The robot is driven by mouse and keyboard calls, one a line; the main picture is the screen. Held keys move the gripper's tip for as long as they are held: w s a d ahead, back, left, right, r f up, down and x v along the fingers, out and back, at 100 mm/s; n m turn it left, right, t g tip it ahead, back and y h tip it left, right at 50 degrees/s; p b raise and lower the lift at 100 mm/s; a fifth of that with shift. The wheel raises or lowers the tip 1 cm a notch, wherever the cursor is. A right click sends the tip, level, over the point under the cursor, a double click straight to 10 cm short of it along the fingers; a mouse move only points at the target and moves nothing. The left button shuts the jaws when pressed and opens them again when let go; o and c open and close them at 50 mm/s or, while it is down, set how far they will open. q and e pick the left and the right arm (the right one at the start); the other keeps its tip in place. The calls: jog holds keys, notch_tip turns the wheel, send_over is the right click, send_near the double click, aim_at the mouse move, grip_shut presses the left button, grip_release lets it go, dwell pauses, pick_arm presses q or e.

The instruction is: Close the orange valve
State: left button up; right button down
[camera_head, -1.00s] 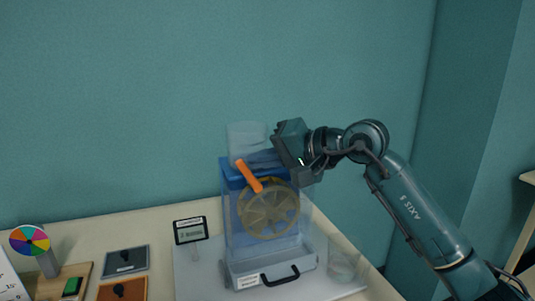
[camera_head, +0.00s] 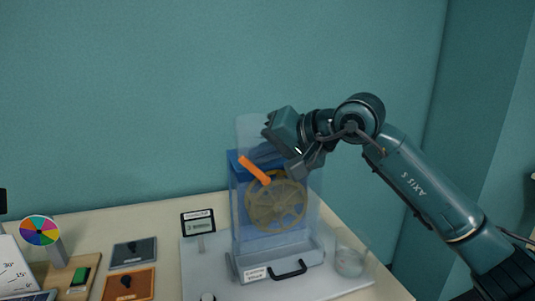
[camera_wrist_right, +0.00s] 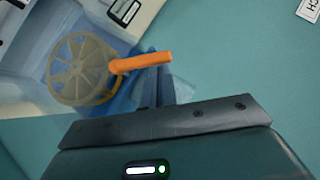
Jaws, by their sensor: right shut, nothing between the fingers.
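The orange valve handle (camera_head: 254,169) is a short bar slanting from upper left to lower right, at the upper front of a clear tank with a blue panel (camera_head: 238,182). A tan spoked wheel (camera_head: 275,205) sits just below and to the right of it. My right gripper (camera_head: 270,126) is shut and empty, above and slightly right of the handle in the head view. My left gripper is out of view.
The tank stands on a pale tray (camera_head: 215,275) at the table's right part. A small display (camera_head: 198,222) stands left of it and a clear beaker (camera_head: 350,255) to its right.

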aim_at(248, 169)
jog(key=h, duration=0.1)
jog(key=a+n+h, duration=0.1)
jog(key=a+b, duration=0.1)
jog(key=shift+s+f+n+h, duration=0.3)
jog(key=shift+s+f+h, duration=0.05)
jog(key=shift+h, duration=0.05)
pick_arm(q)
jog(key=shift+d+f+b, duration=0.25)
jog(key=shift+b, duration=0.1)
pick_arm(e)
jog(key=a+h, duration=0.1)
jog(key=f+n+t+h, duration=0.1)
jog(key=shift+s+a+f+n+h, duration=0.25)
jog(key=shift+a+n+h, duration=0.05)
jog(key=shift+a+h, duration=0.1)
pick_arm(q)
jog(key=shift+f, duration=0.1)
pick_arm(e)
jog(key=shift+w+d, duration=0.1)
jog(key=shift+d, duration=0.15)
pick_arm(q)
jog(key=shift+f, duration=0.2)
pick_arm(e)
jog(key=shift+w+d, duration=0.15)
jog(key=shift+d, duration=0.4)
